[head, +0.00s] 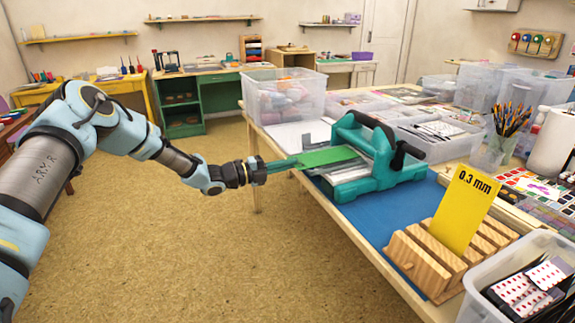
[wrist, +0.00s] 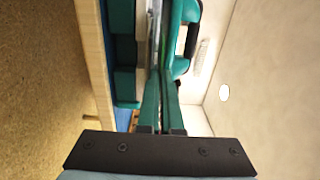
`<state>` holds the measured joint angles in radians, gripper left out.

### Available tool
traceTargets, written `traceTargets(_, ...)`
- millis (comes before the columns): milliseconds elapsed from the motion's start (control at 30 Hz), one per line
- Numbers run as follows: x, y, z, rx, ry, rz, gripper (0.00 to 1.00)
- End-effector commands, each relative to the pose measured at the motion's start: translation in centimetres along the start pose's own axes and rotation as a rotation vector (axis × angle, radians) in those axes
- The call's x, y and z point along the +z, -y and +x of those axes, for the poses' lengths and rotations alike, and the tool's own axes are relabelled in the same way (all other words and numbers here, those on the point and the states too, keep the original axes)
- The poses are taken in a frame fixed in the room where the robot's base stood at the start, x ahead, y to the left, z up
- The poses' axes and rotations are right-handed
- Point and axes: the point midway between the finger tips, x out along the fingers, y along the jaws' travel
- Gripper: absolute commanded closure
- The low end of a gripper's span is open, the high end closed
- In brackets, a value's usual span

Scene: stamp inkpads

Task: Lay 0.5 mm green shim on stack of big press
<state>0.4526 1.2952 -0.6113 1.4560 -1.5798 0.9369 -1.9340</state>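The big press (head: 372,165) is teal with black handles and stands on the blue mat near the table's left edge. The green shim (head: 328,157) is flat and level over the near-left part of the press bed. Whether it touches the stack is unclear, and the stack beneath is mostly hidden. My gripper (head: 297,162) reaches in from the left with its fingers close together at the shim's left end, shut on it. In the wrist view, the fingers (wrist: 163,90) point toward the teal press (wrist: 182,35), and the shim is edge-on, barely visible between them.
A wooden rack (head: 428,262) holds a yellow 0.3 mm shim (head: 462,208) on the blue mat (head: 352,212). A clear bin (head: 284,95) stands behind the press. Card bins, a brush cup (head: 492,152) and paints crowd the right. Open floor lies left of the table.

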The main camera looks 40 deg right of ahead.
Motion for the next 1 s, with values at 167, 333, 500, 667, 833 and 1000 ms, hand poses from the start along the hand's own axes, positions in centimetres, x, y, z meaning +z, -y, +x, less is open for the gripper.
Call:
traceTargets(167,-0.01,0.08,-0.01,-0.001,0.000,-0.001,1.00)
traceTargets(333,-0.03,0.03,-0.02,-0.001,0.000,0.000,1.00)
traceTargets(500,-0.03,0.01,-0.02,0.000,0.000,0.000,1.00)
traceTargets(667,-0.03,-0.08,-0.02,0.000,0.000,0.000,1.00)
traceTargets(833,-0.03,-0.33,-0.04,0.000,0.000,0.000,1.00)
traceTargets(1000,-0.02,-0.59,-0.04,0.000,0.000,-0.001,1.00)
